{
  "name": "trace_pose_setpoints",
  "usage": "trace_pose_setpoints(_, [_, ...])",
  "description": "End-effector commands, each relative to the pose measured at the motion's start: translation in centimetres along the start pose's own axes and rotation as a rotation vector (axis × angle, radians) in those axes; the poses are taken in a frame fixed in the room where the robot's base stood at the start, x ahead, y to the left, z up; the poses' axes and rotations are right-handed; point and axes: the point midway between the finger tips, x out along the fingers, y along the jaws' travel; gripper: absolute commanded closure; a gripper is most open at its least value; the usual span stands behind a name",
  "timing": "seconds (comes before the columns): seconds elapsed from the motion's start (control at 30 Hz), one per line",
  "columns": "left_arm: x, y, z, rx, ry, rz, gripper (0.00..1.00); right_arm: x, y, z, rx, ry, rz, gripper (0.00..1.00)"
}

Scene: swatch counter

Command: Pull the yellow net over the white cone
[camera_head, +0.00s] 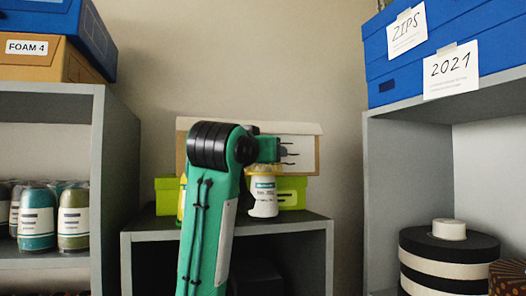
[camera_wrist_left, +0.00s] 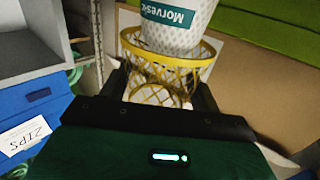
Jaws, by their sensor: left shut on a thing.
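The white cone (camera_head: 263,200) with a teal-green label stands upright on the low grey shelf unit's top. In the left wrist view the white cone (camera_wrist_left: 180,38) shows close up, its label partly readable. The yellow net (camera_head: 265,169) shows as a band at the cone's top. In the wrist view the yellow net (camera_wrist_left: 160,72) has a ring rim and open mesh around the cone's near end. My left gripper (camera_wrist_left: 160,95) is shut on the net, its dark fingers either side of it. In the head view my arm partly hides the scene. My right gripper is in neither view.
A brown box with a pale lid (camera_head: 300,148) and lime-green boxes (camera_head: 292,190) stand behind the cone. Grey shelves flank it, with blue boxes (camera_head: 450,35) at upper right and striped round boxes (camera_head: 445,262) at lower right. Bare shelf top (camera_head: 308,220) shows right of the cone.

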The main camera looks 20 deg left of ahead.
Motion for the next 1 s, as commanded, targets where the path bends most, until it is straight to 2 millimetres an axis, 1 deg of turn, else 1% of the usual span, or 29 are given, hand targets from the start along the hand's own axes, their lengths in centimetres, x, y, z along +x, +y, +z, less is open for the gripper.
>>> trace_pose_setpoints(0.03, [0.0, 0.0, 0.5, 0.000, 0.000, 0.000, 0.60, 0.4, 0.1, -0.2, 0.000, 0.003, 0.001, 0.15])
trace_pose_setpoints(0.27, [0.0, 0.0, 1.7, 0.000, 0.000, 0.000, 0.60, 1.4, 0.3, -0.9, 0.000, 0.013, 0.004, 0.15])
trace_pose_setpoints(1.0, [0.0, 0.0, 5.3, 0.000, 0.000, 0.000, 0.60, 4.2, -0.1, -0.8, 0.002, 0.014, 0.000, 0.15])
